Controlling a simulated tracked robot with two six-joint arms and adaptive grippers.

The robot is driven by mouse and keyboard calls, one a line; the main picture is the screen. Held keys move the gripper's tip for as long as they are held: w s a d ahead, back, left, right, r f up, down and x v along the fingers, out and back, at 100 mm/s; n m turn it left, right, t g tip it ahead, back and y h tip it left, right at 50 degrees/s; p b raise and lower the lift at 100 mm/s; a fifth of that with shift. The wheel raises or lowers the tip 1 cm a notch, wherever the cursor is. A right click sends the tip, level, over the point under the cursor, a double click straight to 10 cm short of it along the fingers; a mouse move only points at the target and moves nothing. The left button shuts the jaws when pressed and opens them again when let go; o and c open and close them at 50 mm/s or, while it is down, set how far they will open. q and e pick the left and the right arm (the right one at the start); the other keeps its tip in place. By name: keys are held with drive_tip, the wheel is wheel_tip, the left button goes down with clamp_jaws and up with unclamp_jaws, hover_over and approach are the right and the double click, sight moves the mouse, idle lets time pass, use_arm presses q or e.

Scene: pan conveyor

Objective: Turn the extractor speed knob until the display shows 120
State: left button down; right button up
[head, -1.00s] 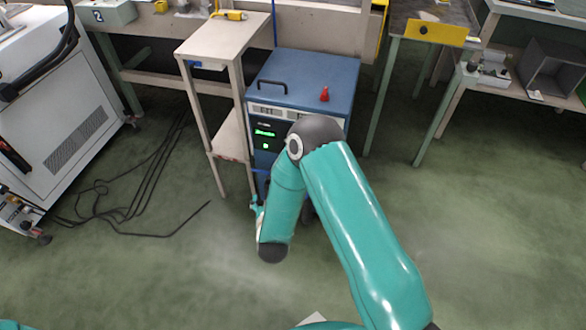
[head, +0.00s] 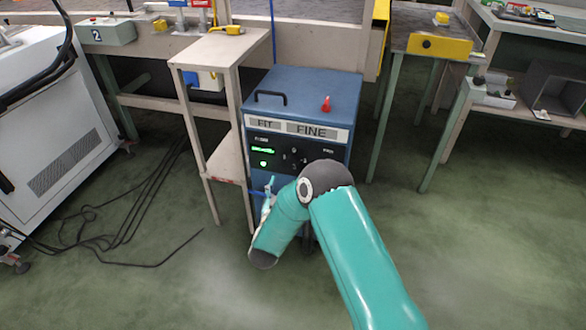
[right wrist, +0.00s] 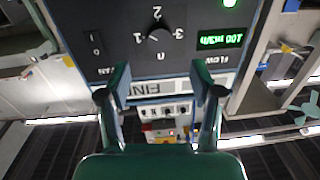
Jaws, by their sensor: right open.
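The extractor is a blue cabinet (head: 335,95) with a dark front panel. Its green-lit display (head: 262,150) is too small to read in the head view; in the right wrist view the display (right wrist: 222,38) is upside down and appears to read 100 m3/h. The dark round speed knob (right wrist: 160,37) sits beside it, with numerals around it. My right gripper (right wrist: 158,75) is open and empty, its two fingers apart below the knob in that view, not touching it. In the head view my right gripper (head: 269,190) is low at the cabinet's front left, partly hidden by my arm.
A fan switch (right wrist: 96,44) is on the same panel. A red object (head: 326,104) and a black handle (head: 270,97) are on the cabinet top. A narrow side table (head: 222,50) stands close to its left. Black cables (head: 130,235) lie on the floor.

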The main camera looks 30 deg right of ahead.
sight(292, 164)
drive_tip(key=b+x, duration=0.1)
drive_tip(key=x, duration=0.7)
drive_tip(key=shift+w+d+f, duration=0.1)
drive_tip(key=shift+w+d, duration=0.1)
drive_tip(key=shift+d, duration=0.05)
drive_tip(key=c, duration=1.1)
drive_tip(key=m+b, duration=0.5)
drive_tip(key=b, duration=0.1)
drive_tip(key=shift+f, duration=0.1)
drive_tip(key=shift+c, duration=0.2)
drive_tip(key=o, duration=1.1)
